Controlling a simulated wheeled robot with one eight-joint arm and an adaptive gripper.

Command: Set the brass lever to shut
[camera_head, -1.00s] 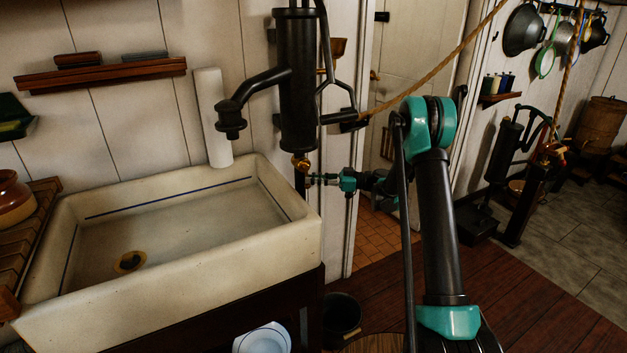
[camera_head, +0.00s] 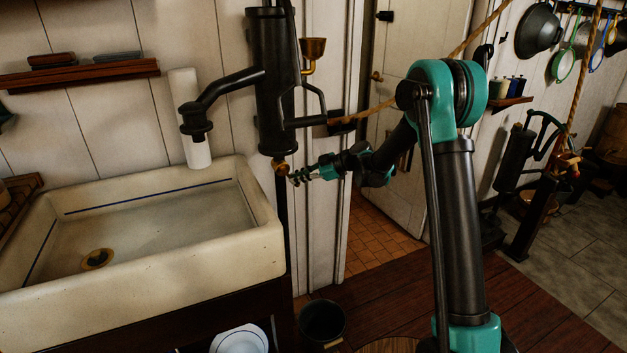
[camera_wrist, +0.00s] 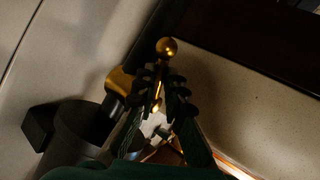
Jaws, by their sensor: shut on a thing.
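The brass lever sits low on the black pump (camera_head: 271,80), at a small brass valve (camera_head: 281,165) just beyond the sink's right corner. In the wrist view the brass valve body (camera_wrist: 121,80) is left of the fingers, and the lever's brass ball end (camera_wrist: 166,47) sticks out past the fingertips. My gripper (camera_head: 293,176) comes from the right and is shut on the lever. In the wrist view its dark fingers (camera_wrist: 166,85) close around the lever's shaft, hiding much of it. The lever's exact angle is hard to tell.
The pale sink (camera_head: 262,243) stands left of the pump. A dark bucket (camera_head: 322,325) is on the floor below my arm. A rope (camera_head: 385,108) runs up right from the pump handle.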

